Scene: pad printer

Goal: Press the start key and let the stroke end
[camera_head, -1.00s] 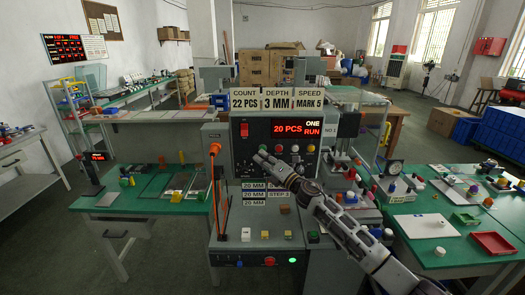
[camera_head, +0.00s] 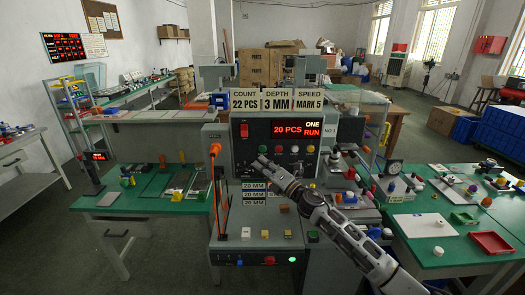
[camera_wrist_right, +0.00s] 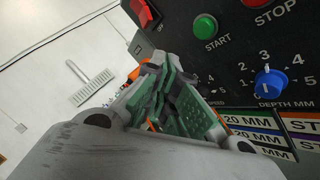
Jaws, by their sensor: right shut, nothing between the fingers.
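The pad printer (camera_head: 240,140) stands in the middle of the head view, its red display (camera_head: 296,129) reading "20 PCS ONE RUN". In the right wrist view the green start key (camera_wrist_right: 205,27) sits on the dark panel, above and right of my fingertips, with the red stop key (camera_wrist_right: 257,3) beside it. My right gripper (camera_head: 260,163) is shut and empty in front of the panel; it also shows in the right wrist view (camera_wrist_right: 167,78). Its fingers look apart from the start key. My left gripper is not in view.
A blue depth knob (camera_wrist_right: 270,83) lies right of the fingers in the wrist view. Signs above the printer (camera_head: 277,100) read 22 PCS, 3 MM and MARK 5. Green-topped tables hold small parts at left (camera_head: 140,197) and right (camera_head: 405,235). An orange lever (camera_head: 215,150) stands at the printer's left.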

